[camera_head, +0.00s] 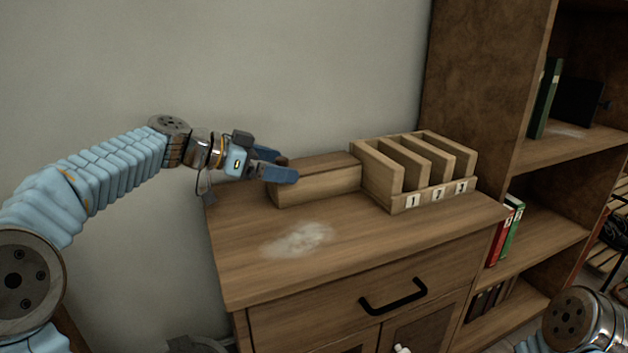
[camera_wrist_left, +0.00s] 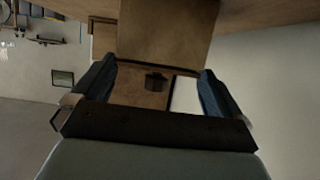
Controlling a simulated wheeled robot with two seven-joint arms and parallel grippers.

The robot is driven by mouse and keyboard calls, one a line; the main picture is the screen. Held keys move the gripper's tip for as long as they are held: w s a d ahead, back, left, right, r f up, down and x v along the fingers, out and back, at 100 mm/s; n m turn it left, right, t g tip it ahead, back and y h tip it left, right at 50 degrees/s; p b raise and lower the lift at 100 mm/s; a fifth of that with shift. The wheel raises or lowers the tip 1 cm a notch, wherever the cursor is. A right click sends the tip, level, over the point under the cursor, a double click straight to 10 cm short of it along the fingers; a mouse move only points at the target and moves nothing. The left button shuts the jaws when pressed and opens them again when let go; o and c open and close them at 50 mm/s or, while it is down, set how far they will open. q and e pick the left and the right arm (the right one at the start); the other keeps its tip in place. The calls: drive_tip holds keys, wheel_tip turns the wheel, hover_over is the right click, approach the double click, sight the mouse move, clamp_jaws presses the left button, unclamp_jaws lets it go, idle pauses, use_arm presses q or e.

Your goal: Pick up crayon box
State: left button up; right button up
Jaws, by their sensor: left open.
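The crayon box is most likely the long wooden box (camera_head: 322,181) lying on the dresser top, left of the numbered organizer. No label shows on it. My left gripper (camera_head: 277,165) is open at the box's left end. Its near blue finger overlaps the front left corner in the head view, and the far finger is partly hidden. I cannot tell whether the fingers touch the box. In the left wrist view the two blue fingers (camera_wrist_left: 154,86) are spread wide, with a brown wooden surface and a small dark part seen between them. My right gripper is out of view.
The wooden organizer (camera_head: 413,171), marked 1, 2 and 3, stands close to the box's right end. The dresser top (camera_head: 385,238) is clear in front, apart from a pale smudge. A wall is behind. A bookshelf (camera_head: 490,80) with several books rises at the right.

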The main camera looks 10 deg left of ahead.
sight(295, 167)
use_arm(q)
drive_tip(key=x, duration=0.4)
drive_tip(key=shift+d+p, duration=0.25)
drive_tip(key=shift+p, duration=0.1)
drive_tip(key=c, duration=0.9)
drive_tip(key=shift+o, duration=0.2)
